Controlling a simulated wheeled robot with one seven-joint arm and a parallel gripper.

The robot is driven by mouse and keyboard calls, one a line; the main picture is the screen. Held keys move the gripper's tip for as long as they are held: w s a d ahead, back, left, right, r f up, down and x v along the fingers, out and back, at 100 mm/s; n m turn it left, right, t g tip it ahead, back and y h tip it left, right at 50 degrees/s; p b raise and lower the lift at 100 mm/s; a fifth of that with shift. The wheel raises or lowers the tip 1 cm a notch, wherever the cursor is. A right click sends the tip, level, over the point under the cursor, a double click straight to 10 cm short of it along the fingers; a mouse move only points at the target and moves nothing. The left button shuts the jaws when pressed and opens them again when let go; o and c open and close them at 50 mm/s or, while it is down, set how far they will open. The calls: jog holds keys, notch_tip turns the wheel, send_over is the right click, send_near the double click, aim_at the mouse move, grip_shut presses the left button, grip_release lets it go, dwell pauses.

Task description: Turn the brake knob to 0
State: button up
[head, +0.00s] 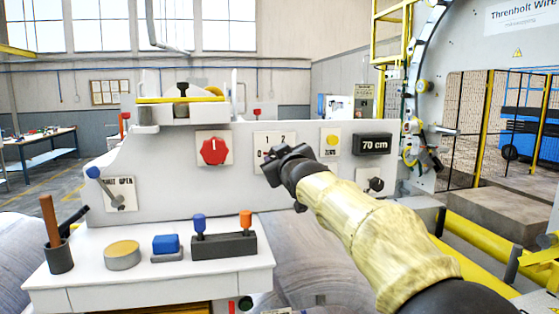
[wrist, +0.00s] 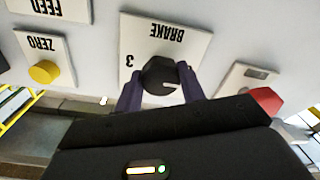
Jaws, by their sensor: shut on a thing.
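The brake panel is a white plate (head: 261,137) in the head view, with 0, 1 and 2 showing at its left and top. My gripper (head: 276,167) covers its right and lower part, hiding the knob. In the wrist view the picture is upside down. The black brake knob (wrist: 158,77) sits between the two fingers of my gripper (wrist: 159,80), which is shut on it. A white mark on the knob points right and slightly down in that view. The 3 shows left of the knob; the figure the mark points towards is hidden by a finger.
The red knob (head: 213,151) is left of the brake plate. The yellow zero button (head: 331,140) and the 70 cm display (head: 373,144) are to its right. A shelf (head: 150,283) with a pot, blocks and upright pegs stands below left.

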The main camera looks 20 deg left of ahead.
jog(key=shift+f+n, duration=0.3)
jog(key=shift+f, duration=0.05)
jog(key=o, duration=0.8)
jog(key=shift+o, duration=0.8)
jog(key=shift+r, duration=0.25)
jog(key=shift+s, duration=0.15)
jog(key=b+v, duration=0.6)
jog(key=v, duration=1.1)
jog(key=shift+b, duration=0.3)
jog(key=shift+d, duration=0.1)
